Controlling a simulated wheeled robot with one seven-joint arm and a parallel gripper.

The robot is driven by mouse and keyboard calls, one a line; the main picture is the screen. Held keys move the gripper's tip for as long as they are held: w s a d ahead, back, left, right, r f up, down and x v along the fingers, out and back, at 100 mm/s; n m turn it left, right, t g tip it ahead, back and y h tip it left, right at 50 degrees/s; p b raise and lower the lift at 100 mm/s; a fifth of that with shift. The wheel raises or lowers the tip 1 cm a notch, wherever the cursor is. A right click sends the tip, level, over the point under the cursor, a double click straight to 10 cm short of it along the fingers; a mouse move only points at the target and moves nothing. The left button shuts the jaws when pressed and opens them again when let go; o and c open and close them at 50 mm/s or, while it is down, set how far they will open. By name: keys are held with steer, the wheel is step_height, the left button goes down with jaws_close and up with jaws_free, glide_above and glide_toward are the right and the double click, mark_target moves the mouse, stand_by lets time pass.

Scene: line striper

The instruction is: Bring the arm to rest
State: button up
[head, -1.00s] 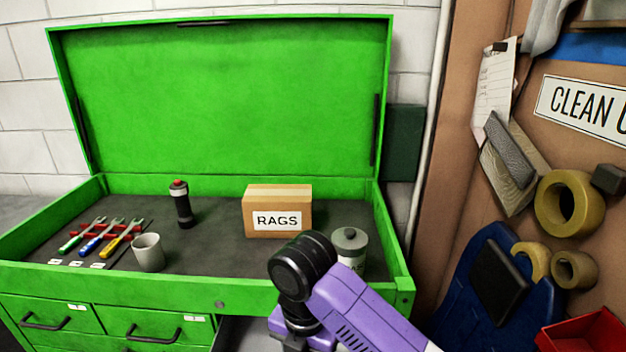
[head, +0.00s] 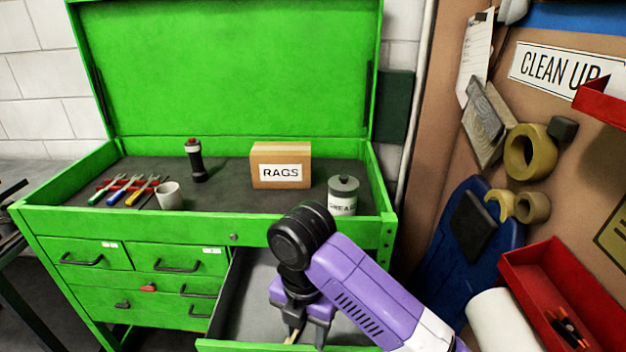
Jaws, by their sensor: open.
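My purple and black arm (head: 345,275) reaches in from the bottom right of the head view. My gripper (head: 303,335) points down over an open drawer (head: 250,285) of the green tool chest (head: 225,225). Its jaws are open, and my wrist partly covers it from above. A small pale thing shows beside the jaws, too little of it visible to name; it does not appear gripped. The inside of the drawer is partly hidden by my arm.
At right are a red bin (head: 570,285) and a white roll (head: 500,320).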

steer(key=w+a+r+m+t+y, duration=0.3)
steer(key=a+r+m+t+y, duration=0.1)
steer(key=a+m+y, duration=0.15)
steer(key=w+a+r+m+t+y, duration=0.4)
steer(key=a+r+m, duration=0.1)
steer(key=a+m, duration=0.2)
steer(key=s+d+f+m+t+h, duration=0.1)
steer(key=s+d+m+t+h, duration=0.3)
steer(key=s+d+m, duration=0.6)
steer(key=s+d+m+t+h, duration=0.2)
steer(key=s+d+m+t, duration=0.5)
steer(key=d, duration=0.5)
steer(key=s+d+f+g+h, duration=0.1)
steer(key=s+d, duration=0.3)
steer(key=s, duration=0.4)
steer(key=s+d+f+m+g+h, duration=0.1)
steer(key=s+d, duration=0.3)
steer(key=s, duration=0.4)
steer(key=s+d+f+g+h, duration=0.1)
steer(key=s+d+f+g, duration=0.1)
steer(key=s, duration=0.6)
steer(key=shift+s+d+f, duration=0.25)
steer(key=shift+d+f, duration=0.5)
steer(key=shift+d, duration=0.25)
